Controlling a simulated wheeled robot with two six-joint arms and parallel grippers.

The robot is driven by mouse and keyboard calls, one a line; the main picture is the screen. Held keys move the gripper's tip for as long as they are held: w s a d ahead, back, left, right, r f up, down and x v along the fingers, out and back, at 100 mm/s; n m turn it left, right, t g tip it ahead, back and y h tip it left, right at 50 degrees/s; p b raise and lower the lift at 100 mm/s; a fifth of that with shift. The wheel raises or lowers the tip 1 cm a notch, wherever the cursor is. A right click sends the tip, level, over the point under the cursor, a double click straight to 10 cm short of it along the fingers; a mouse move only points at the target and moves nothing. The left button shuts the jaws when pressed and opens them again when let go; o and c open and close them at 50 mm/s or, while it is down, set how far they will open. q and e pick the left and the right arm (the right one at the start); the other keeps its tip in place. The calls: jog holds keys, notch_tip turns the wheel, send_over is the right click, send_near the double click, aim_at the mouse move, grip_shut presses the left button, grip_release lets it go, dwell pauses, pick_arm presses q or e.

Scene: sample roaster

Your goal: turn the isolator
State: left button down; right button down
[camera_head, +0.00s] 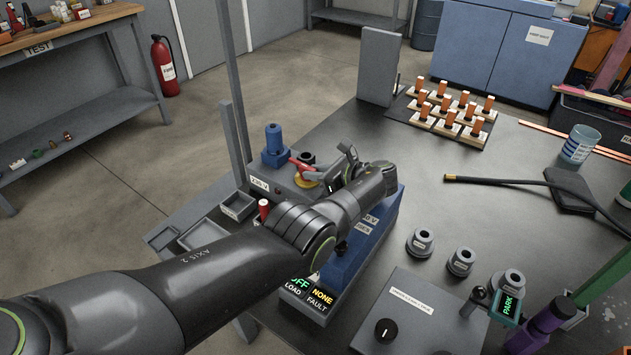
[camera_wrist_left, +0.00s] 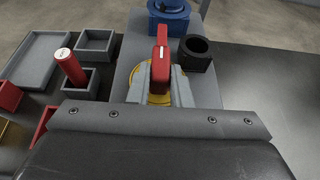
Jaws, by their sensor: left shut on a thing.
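The isolator has a red handle (camera_head: 301,164) over a yellow disc (camera_head: 305,181) on a grey box. In the left wrist view, the red handle (camera_wrist_left: 161,58) stands upright in the picture, with the yellow disc (camera_wrist_left: 154,98) under it. My left gripper (camera_head: 322,176) reaches in over the bench from the left. In the left wrist view its fingers (camera_wrist_left: 160,88) are shut on the red handle, one on each side. The fingers hide the handle's lower part and much of the disc. My right gripper is not in view.
A red cylinder (camera_wrist_left: 70,66) stands in a small tray to the left. A display reading OFF and NONE (camera_head: 310,294) lies below my wrist. Grey ring-shaped weights (camera_head: 420,243) stand on the right.

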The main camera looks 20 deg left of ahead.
pick_arm(q)
jog(key=shift+w+r, duration=0.2)
jog(key=shift+r, duration=0.05)
dwell(0.3)
jog(key=c, duration=1.4)
grip_release()
jog(key=shift+a, duration=0.1)
jog(key=shift+o, duration=0.4)
jog(key=shift+f, duration=0.15)
jog(key=shift+s, duration=0.1)
